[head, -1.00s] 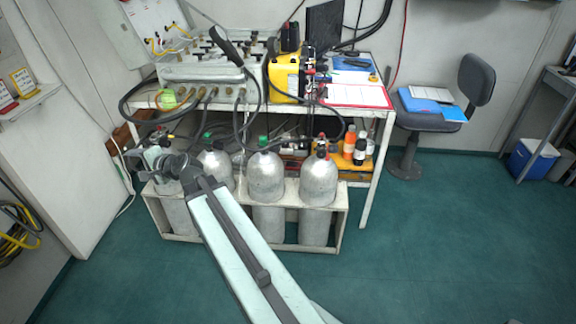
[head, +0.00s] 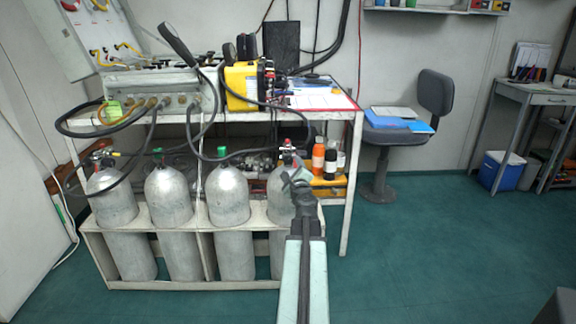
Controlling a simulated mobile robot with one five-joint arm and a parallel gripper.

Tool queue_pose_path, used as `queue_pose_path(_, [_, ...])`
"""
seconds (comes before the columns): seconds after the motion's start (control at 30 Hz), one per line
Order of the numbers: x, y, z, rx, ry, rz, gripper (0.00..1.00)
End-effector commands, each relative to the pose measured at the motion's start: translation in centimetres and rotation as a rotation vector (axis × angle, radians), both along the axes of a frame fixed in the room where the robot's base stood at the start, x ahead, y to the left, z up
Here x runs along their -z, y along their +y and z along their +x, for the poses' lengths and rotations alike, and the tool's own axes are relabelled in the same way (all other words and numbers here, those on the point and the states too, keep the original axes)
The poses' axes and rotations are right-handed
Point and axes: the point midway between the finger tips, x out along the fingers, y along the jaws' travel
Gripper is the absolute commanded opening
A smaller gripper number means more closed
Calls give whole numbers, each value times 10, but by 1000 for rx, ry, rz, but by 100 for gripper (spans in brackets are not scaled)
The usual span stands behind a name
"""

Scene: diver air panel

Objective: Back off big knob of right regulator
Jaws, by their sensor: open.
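The right regulator (head: 288,154) sits on top of the rightmost silver cylinder (head: 279,197). It is small in the head view, with red and dark parts, and I cannot make out its big knob. My gripper (head: 294,177) is open and appears just below the regulator in the picture, in front of the cylinder's shoulder. I see no contact and cannot tell the distance in depth. My wrist and arm hide part of that cylinder. Another regulator (head: 102,158) shows on the leftmost cylinder.
Several cylinders stand in a white rack (head: 190,285) before a white table (head: 353,120). The table carries a valve panel (head: 150,85) and a yellow box (head: 241,88). Black hoses (head: 190,130) hang in front.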

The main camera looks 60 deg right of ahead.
Motion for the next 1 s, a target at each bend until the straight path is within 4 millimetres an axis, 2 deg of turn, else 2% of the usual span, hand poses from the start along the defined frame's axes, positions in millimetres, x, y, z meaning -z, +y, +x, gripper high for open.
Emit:
queue_pose_path(0.4, [0, -51, 48, -1, 1, -1, 61])
queue_pose_path(0.7, [0, -54, 51, -1, 1, -1, 61])
queue_pose_path(0.9, [0, -54, 51, -2, 0, -1, 5])
queue_pose_path(0.93, [0, -54, 51, -2, 0, -1, 0])
queue_pose_path(1.0, [0, -54, 51, -2, 7, -5, 0])
